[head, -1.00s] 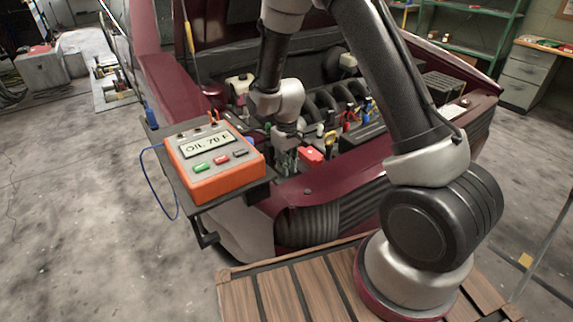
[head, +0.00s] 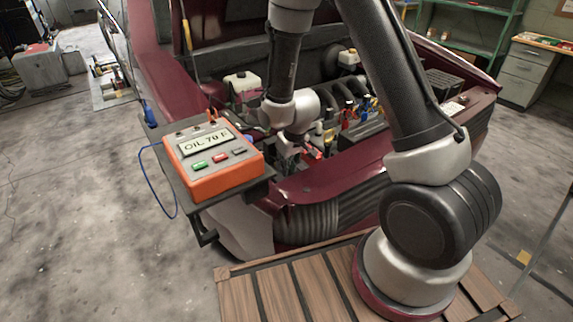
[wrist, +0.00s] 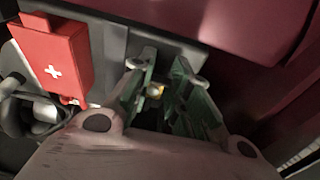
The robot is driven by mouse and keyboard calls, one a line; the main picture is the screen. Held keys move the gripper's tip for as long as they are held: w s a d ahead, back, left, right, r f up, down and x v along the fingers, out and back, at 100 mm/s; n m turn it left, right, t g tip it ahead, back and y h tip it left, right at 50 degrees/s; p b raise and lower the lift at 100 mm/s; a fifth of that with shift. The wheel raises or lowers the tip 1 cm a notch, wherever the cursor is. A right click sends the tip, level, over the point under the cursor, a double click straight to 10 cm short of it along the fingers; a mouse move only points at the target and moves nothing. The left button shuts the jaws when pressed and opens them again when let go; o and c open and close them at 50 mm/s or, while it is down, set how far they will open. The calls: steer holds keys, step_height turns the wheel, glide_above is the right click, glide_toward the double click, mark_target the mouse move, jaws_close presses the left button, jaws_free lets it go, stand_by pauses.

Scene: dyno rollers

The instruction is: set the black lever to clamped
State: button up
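My gripper (wrist: 164,70) shows green fingers in the wrist view. The fingertips stand apart over a grey surface (wrist: 185,48), with a dark gap between them.
A red cover with a white cross (wrist: 52,62) lies left of the fingers. Dark red bodywork (wrist: 235,25) is close on the other side. The orange meter (head: 212,165), reading OIL 70, stands on a tray left of my arm. Engine parts crowd the bay behind.

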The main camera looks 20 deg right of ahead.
steer(key=o, duration=0.4)
steer(key=v, duration=1.2)
